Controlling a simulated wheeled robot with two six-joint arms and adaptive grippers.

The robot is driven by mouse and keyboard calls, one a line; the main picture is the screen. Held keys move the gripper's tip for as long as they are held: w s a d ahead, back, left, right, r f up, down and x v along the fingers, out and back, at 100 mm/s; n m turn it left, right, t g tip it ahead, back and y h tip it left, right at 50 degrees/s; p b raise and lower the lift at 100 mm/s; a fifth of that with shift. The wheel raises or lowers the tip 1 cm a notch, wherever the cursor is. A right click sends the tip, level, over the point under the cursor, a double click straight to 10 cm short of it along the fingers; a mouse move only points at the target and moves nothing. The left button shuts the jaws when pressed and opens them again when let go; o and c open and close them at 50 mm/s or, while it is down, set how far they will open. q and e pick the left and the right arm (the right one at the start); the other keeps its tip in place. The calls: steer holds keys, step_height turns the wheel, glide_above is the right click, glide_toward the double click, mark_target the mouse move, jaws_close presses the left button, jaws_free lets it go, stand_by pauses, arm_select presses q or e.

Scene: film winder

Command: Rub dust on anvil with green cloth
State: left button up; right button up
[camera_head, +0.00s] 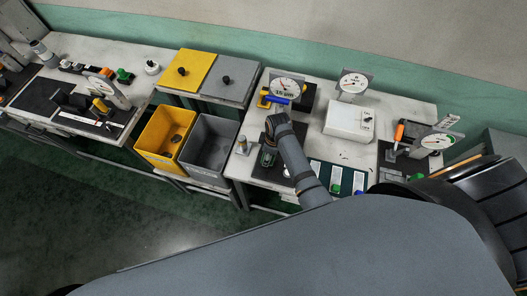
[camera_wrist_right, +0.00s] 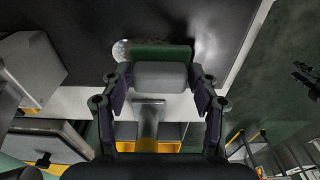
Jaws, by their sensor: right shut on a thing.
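My right gripper (camera_wrist_right: 160,90) is shut on a grey block with a green cloth (camera_wrist_right: 162,53) along its far side. In the head view the right gripper (camera_head: 268,150) is over the dark mat of the middle bench, and the cloth's green (camera_head: 267,159) shows just below it. My left gripper is not in view.
A dial gauge (camera_head: 286,86) with a blue and yellow part stands behind the gripper. A white box (camera_head: 349,122) is to its right. A yellow bin (camera_head: 151,140) and a grey bin (camera_head: 203,161) stand left of the bench. A small post (camera_head: 242,145) is close left.

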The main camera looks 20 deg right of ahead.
mark_target(278, 158)
steer(key=shift+s+d+f, duration=0.1)
steer(key=shift+s+d, duration=0.55)
steer(key=shift+d, duration=0.25)
steer(key=shift+s+d+f, duration=0.1)
steer(key=shift+s+d, duration=0.55)
steer(key=shift+d, duration=0.2)
steer(key=shift+w+d+r, duration=0.15)
steer(key=shift+w+d, duration=0.2)
steer(key=shift+w, duration=0.25)
steer(key=shift+w+a, duration=0.45)
steer(key=shift+a, duration=0.3)
steer(key=shift+w+a, duration=0.4)
steer(key=shift+a, duration=0.35)
